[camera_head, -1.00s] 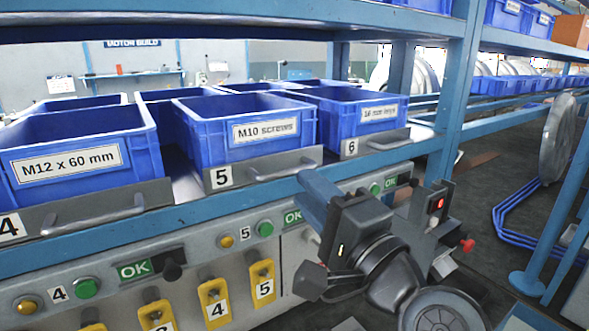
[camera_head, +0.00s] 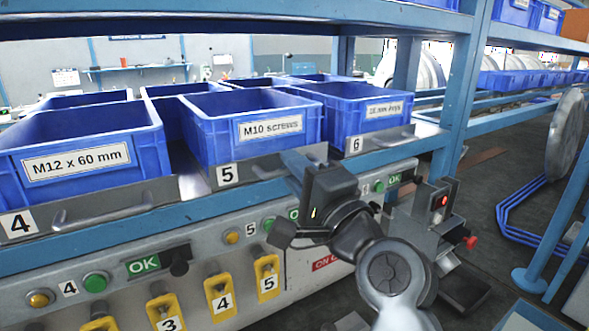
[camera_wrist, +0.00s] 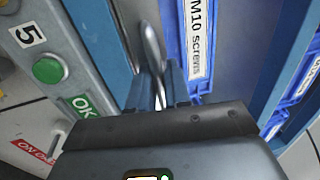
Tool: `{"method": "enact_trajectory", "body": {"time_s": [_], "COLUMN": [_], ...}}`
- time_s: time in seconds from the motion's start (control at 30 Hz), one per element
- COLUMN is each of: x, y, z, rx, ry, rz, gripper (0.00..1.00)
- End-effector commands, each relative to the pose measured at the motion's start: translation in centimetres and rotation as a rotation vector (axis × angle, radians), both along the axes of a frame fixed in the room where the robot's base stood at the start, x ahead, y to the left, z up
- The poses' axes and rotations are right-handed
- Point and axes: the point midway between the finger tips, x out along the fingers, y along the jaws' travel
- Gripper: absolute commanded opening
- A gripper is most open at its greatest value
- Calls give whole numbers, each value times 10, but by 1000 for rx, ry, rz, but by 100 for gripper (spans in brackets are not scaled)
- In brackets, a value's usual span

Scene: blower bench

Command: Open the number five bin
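The number five bin is a blue bin (camera_head: 215,140) labelled M10 screws, on a grey tray (camera_head: 250,172) with a number 5 plate. In the head view my gripper (camera_head: 297,168) is at the right part of this tray's front, hiding most of its handle. In the wrist view the metal handle (camera_wrist: 150,45) runs between the two fingers of my gripper (camera_wrist: 165,75). The fingers stand a little apart; I cannot tell whether they press on the handle. The M10 screws label (camera_wrist: 197,38) shows just beyond.
Bin four (camera_head: 80,165), labelled M12 x 60 mm, stands on the left, and bin six (camera_head: 360,122) on the right. Below are a panel with a green button (camera_wrist: 48,70) and yellow numbered holders (camera_head: 220,295). A blue upright (camera_head: 462,90) stands to the right.

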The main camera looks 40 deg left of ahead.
Motion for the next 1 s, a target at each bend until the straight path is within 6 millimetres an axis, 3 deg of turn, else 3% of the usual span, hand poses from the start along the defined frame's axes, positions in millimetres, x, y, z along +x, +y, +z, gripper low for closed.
{"method": "enact_trajectory", "body": {"time_s": [0.1,0.6,0.77,1.0], "x": [0,-1,-12,-39], "y": [0,-5,-36,-101], "z": [-1,-1,-1,-2], "rx": [-1,-2,-4,-3], "ry": [0,1,1,3], "rz": [0,-1,-4,-6], "gripper": [0,0,0,0]}}
